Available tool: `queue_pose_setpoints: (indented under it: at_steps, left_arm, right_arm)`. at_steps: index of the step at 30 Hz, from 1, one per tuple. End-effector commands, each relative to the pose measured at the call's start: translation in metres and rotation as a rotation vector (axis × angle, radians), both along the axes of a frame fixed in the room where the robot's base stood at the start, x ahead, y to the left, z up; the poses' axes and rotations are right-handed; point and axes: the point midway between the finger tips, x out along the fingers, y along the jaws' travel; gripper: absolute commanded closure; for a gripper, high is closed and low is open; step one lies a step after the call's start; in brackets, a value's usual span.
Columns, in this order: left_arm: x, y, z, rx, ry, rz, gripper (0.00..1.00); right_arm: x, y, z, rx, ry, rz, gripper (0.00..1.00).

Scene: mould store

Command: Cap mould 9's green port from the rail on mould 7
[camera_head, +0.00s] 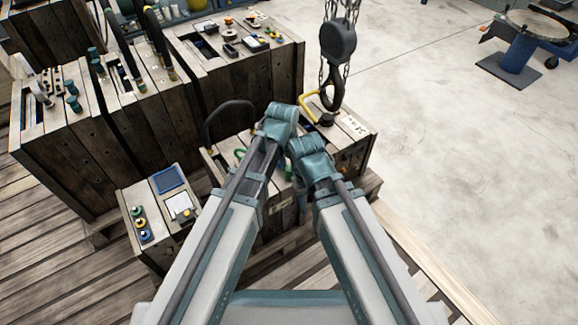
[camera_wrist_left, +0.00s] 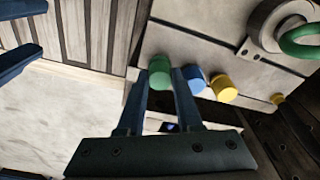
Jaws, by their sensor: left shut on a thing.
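In the left wrist view my left gripper (camera_wrist_left: 167,82) is shut on a green cap (camera_wrist_left: 160,72). The green cap is in line with a blue cap (camera_wrist_left: 193,80) and a yellow cap (camera_wrist_left: 224,88) at the edge of a pale mould top (camera_wrist_left: 210,50). I cannot tell whether it touches a seat beneath. In the head view the arms hide both gripper tips over the middle mould (camera_head: 217,156). I cannot read which mould is 7 or 9.
A crane hook (camera_head: 331,90) hangs by a yellow handle (camera_head: 306,101) on the middle mould. A black hoop (camera_head: 228,105) rises beside my left arm. Large wooden moulds (camera_head: 70,135) stand behind on the left. A green ring (camera_wrist_left: 302,40) is near the caps. Open floor (camera_head: 460,170) lies right.

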Motion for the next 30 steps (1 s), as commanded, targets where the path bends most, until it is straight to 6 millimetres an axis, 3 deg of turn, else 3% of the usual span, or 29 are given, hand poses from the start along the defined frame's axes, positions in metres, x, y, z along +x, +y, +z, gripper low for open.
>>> queue_pose_setpoints:
  at_steps: [22,23,28,30]
  left_arm:
    - [0.0,0.0,-0.0068,0.0,0.0,0.0,1.0]
    - [0.0,0.0,-0.0068,0.0,0.0,0.0,0.64]
    - [0.0,0.0,-0.0068,0.0,0.0,0.0,0.33]
    - [0.0,0.0,-0.0068,0.0,0.0,0.0,0.31]
  right_arm:
    - [0.0,0.0,-0.0068,0.0,0.0,0.0,0.5]
    - [0.0,0.0,-0.0068,0.0,0.0,0.0,0.5]
    - [0.0,0.0,-0.0068,0.0,0.0,0.0,0.5]
    - [0.0,0.0,-0.0068,0.0,0.0,0.0,0.5]
